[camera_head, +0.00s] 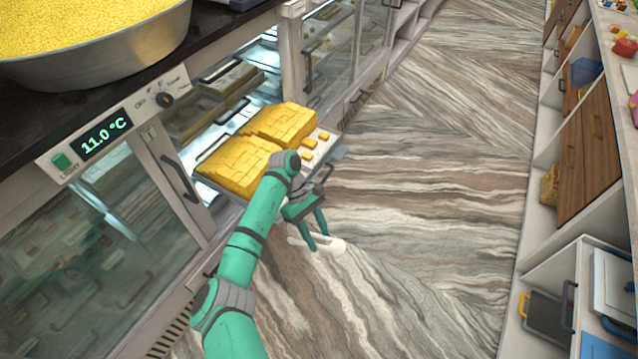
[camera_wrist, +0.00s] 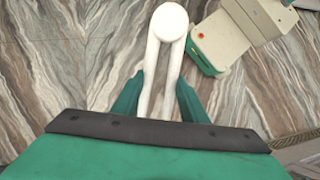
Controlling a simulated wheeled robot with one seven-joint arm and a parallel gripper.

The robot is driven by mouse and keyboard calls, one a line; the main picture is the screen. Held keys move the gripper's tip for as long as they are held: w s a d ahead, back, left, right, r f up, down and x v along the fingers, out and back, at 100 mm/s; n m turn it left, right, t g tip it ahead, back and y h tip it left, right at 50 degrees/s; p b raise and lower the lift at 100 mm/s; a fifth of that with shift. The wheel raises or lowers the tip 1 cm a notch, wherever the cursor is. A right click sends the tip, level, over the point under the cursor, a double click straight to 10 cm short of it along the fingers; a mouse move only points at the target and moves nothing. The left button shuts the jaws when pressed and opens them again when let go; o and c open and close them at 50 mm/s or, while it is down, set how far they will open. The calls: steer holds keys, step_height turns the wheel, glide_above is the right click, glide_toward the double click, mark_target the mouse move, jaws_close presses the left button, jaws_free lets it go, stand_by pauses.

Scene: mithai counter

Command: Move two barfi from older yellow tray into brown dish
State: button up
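A pale tray (camera_head: 321,153) juts out of the glass counter in the head view. It bears large yellow barfi blocks (camera_head: 240,165) and a few small loose barfi pieces (camera_head: 309,144) near its right end. I cannot tell whether it is the older tray. My gripper (camera_head: 318,240) points down over the floor, in front of the tray. In the wrist view, white tongs (camera_wrist: 167,40) with a round end sit between my gripper's fingers (camera_wrist: 157,95), which press on both arms. The tongs' far ends are hidden. I cannot make out a brown dish.
The glass counter has an open front with other trays (camera_head: 225,80) inside. A large metal bowl of yellow grains (camera_head: 95,50) stands on top. Wooden cabinets (camera_head: 590,150) and shelves line the right side. The striped floor (camera_head: 430,180) between is clear.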

steer(key=s+a+f+m+y, duration=0.2)
steer(key=f+m, duration=0.2)
steer(key=f, duration=0.1)
steer(key=s+a+f+m+g+y, duration=0.1)
steer(key=s+a+f+m+y, duration=0.1)
steer(key=f+m, duration=0.3)
steer(key=shift+s+f+y, duration=0.35)
steer(key=shift+f+y, duration=0.15)
steer(key=shift+f, duration=0.1)
